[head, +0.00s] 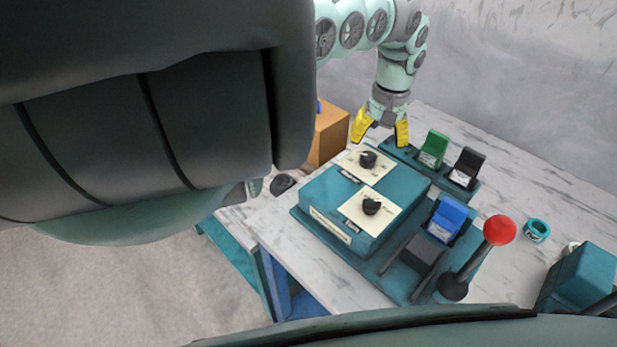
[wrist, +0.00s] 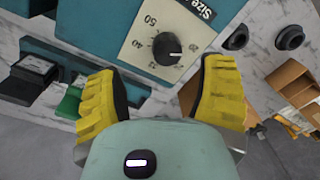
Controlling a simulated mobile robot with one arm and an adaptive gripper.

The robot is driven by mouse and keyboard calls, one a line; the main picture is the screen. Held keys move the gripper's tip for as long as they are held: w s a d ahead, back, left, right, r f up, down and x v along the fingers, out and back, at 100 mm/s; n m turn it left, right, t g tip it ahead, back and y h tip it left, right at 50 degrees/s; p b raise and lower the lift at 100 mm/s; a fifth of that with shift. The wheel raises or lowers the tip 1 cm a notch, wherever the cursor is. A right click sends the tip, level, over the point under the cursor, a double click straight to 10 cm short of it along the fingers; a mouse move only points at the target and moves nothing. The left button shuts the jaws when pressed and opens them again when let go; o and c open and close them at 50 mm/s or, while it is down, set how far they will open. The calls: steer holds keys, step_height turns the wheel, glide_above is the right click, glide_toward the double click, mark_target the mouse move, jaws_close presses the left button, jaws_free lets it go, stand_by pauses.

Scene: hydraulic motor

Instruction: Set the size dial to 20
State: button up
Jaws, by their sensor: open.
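The size dial is a black round knob (head: 368,158) on a cream plate on top of a teal box (head: 325,195), at the box's far side in the head view. In the wrist view the knob (wrist: 167,48) sits on the plate marked "Size", with 50 and 40 readable. A pale mark on the knob points to the right of that view, toward small figures I cannot read surely. My gripper (head: 380,135) has yellow fingers, spread open and empty above and beyond the dial. In the wrist view my gripper (wrist: 162,80) has its fingers on either side below the knob, apart from it.
A second knob (head: 371,205) sits nearer on the same box. Green (head: 433,148), black (head: 467,166) and blue (head: 447,217) switches stand to the right, with a red-topped lever (head: 499,230). An orange box (head: 328,133) stands left of my gripper.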

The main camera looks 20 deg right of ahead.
mark_target(371, 155)
step_height(371, 155, up, 6)
steer(key=shift+w+a, duration=0.2)
steer(key=shift+w, duration=0.15)
stand_by(0.4)
